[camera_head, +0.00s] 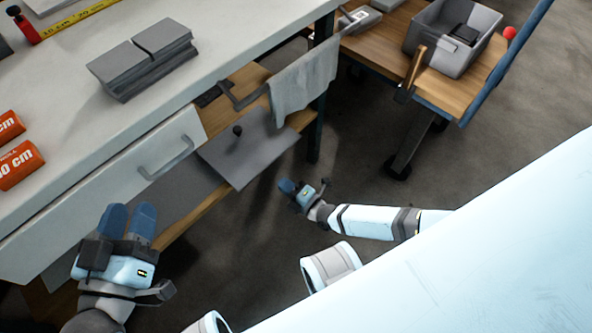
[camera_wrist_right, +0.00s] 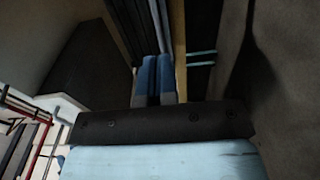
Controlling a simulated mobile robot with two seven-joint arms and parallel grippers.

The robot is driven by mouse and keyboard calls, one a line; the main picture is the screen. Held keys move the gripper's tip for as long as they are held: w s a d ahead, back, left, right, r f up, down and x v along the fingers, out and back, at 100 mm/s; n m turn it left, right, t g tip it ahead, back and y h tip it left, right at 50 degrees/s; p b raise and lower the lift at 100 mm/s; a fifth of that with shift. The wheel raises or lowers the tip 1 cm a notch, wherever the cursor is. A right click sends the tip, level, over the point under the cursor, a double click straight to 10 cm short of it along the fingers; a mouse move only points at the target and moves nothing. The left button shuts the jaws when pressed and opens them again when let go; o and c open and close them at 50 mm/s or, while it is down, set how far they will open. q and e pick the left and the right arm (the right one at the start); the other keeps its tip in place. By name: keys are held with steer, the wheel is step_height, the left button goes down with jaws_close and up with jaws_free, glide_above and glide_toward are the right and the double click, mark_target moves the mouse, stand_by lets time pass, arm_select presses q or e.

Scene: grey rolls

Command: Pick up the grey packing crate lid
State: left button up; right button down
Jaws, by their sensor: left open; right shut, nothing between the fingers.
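A flat grey panel with a small dark knob, which looks like the packing crate lid (camera_head: 255,163), lies on the wooden lower shelf under the white worktop, its near corner jutting past the shelf edge. My right gripper (camera_head: 288,187) is shut and empty, low down to the right of the panel's near corner and apart from it. In the right wrist view its blue fingers (camera_wrist_right: 155,79) are together with nothing between them. My left gripper (camera_head: 129,218) is open and empty, in front of the white drawer, left of the panel. I cannot make out the lid in the right wrist view.
A grey cloth (camera_head: 303,82) hangs on a rail above the panel's right side. The drawer handle (camera_head: 167,160) sticks out at left. A grey stack (camera_head: 145,60) lies on the worktop. A grey open crate (camera_head: 420,32) stands on a wooden cart at upper right. Floor between is clear.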

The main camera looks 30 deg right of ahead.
mark_target(270, 164)
arm_select(q)
steer(key=shift+m+g, duration=0.4)
steer(key=shift+g, duration=0.5)
step_height(270, 164, down, 4)
steer(key=b, duration=0.2)
steer(key=shift+w+b, duration=0.1)
steer(key=shift+b, duration=0.2)
arm_select(e)
steer(key=w, duration=0.6)
steer(key=shift+w+d, duration=0.15)
steer(key=shift+w, duration=0.1)
arm_select(q)
steer(key=shift+s+d+r+p, duration=0.1)
steer(key=shift+s+p, duration=0.15)
steer(key=shift+p, duration=0.25)
arm_select(e)
steer(key=shift+w+d, duration=0.25)
steer(key=shift+w, duration=0.3)
steer(key=shift+w+d, duration=0.2)
steer(key=shift+w, duration=0.3)
arm_select(q)
steer(key=shift+r, duration=0.1)
